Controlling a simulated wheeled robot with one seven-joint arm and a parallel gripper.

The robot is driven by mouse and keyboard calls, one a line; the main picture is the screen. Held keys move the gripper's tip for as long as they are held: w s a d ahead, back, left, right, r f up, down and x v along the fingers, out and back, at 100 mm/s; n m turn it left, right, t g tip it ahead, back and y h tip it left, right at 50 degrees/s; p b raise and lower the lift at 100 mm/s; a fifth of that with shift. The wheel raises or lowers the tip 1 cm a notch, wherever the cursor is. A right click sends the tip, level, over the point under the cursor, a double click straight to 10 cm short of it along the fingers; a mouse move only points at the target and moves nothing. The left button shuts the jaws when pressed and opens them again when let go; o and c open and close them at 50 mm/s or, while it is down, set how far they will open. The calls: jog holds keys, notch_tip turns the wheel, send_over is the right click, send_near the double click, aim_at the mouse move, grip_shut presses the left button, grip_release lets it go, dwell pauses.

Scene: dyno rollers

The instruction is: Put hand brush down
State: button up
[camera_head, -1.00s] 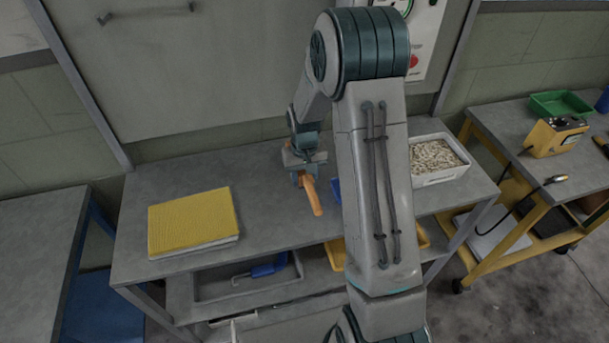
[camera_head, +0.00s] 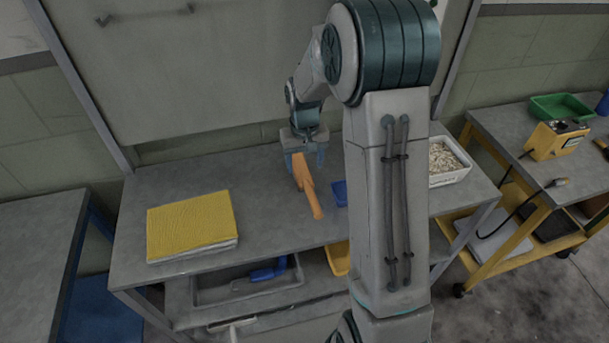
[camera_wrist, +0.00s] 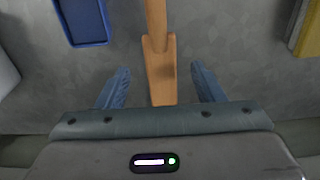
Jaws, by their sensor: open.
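The hand brush, orange-brown, lies on the grey bench top, its handle (camera_head: 312,200) pointing toward the front edge. In the wrist view its wide wooden body (camera_wrist: 160,75) lies between my two blue fingers, with a gap on each side. My gripper (camera_head: 307,160) is open, above the brush's far end in the head view. In the wrist view my gripper (camera_wrist: 160,88) shows fingers spread and not touching the brush. The brush's bristles are not visible.
A stack of yellow cloths (camera_head: 192,222) lies at left on the bench. A small blue tray (camera_head: 340,192) sits right of the brush, partly behind my arm. A white bin of pale pieces (camera_head: 450,180) stands at right. Bench between cloths and brush is clear.

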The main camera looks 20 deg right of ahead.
aim_at(305, 178)
jog(key=s+r+t, duration=0.2)
jog(key=s+r, duration=0.9)
jog(key=r, duration=0.2)
jog(key=s+a+t, duration=0.1)
jog(key=s, duration=1.2)
jog(key=shift+r, duration=0.3)
